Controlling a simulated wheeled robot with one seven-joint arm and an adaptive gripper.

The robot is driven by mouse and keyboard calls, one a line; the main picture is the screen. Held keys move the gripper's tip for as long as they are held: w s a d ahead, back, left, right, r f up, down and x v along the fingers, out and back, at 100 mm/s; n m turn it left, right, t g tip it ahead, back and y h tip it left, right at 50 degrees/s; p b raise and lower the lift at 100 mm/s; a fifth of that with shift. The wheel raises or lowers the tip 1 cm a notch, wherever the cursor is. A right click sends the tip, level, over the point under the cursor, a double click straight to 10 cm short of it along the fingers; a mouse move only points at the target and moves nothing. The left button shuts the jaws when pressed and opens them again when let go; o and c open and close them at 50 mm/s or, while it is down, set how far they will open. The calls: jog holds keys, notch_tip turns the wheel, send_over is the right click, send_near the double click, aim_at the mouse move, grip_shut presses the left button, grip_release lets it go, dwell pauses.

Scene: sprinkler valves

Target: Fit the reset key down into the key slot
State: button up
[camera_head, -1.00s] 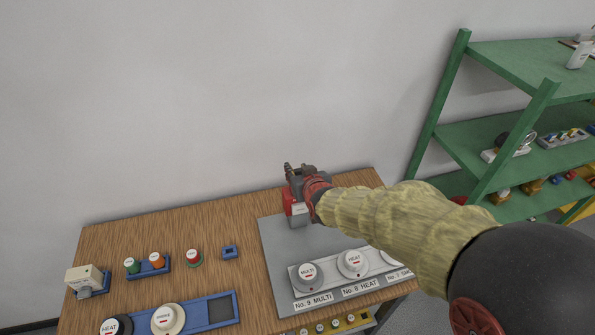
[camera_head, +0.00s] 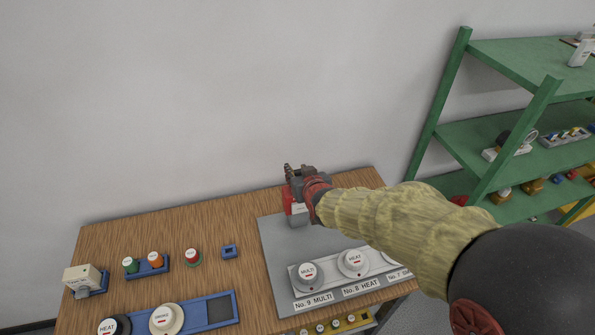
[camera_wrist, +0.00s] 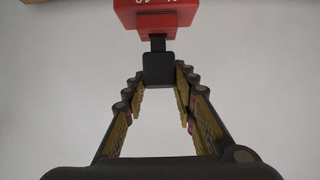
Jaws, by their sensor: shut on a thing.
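A red unit (camera_head: 290,204) with a grey lower front (camera_head: 299,216) stands on the grey panel (camera_head: 275,240). It also shows at the top of the wrist view (camera_wrist: 160,18). My gripper (camera_wrist: 158,82) is shut on the black head of the reset key (camera_wrist: 158,68). A narrow dark shank runs from this head to the red unit's lower step. I cannot tell how deep the shank sits or see the slot itself. In the head view my gripper (camera_head: 297,188) is right at the red unit and hides the key.
Round detectors in a white holder (camera_head: 325,290) stand on the panel in front of my arm. On the left of the wooden bench (camera_head: 205,220) are a blue tray (camera_head: 222,309), small coloured caps and a cream box (camera_head: 82,277). A green shelf (camera_head: 470,140) stands at right.

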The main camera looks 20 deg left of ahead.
jog(key=shift+f+b, duration=0.8)
jog(key=shift+f, duration=0.1)
jog(key=o, duration=1)
jog(key=shift+o, duration=0.2)
jog(key=p+v, duration=0.1)
jog(key=v, duration=0.7)
jog(key=shift+p, duration=0.3)
jog(key=shift+f, duration=0.1)
